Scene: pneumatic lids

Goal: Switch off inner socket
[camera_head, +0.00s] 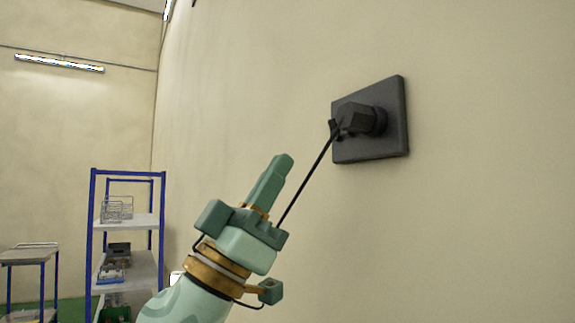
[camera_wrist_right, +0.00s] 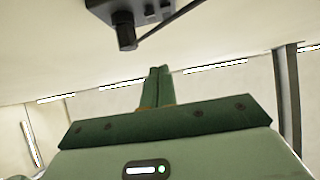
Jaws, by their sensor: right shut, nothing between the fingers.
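The socket is a dark square plate (camera_head: 370,145) on the beige wall, with a dark faceted knob or plug (camera_head: 357,118) sticking out of it. A thin black cable or rod runs from this part down to the left and passes out of sight behind my right gripper. My right gripper (camera_head: 281,163) is green, shut and empty, pointing up, below and left of the socket and apart from it. In the right wrist view the shut fingers (camera_wrist_right: 157,72) point toward the dark knob (camera_wrist_right: 126,34), with a gap between. My left gripper is not in view.
A blue-framed shelf rack (camera_head: 127,222) with several items stands at the lower left. A small table or cart (camera_head: 30,256) is beside it. The wall around the socket is bare. Strip lights (camera_head: 58,63) show at the upper left.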

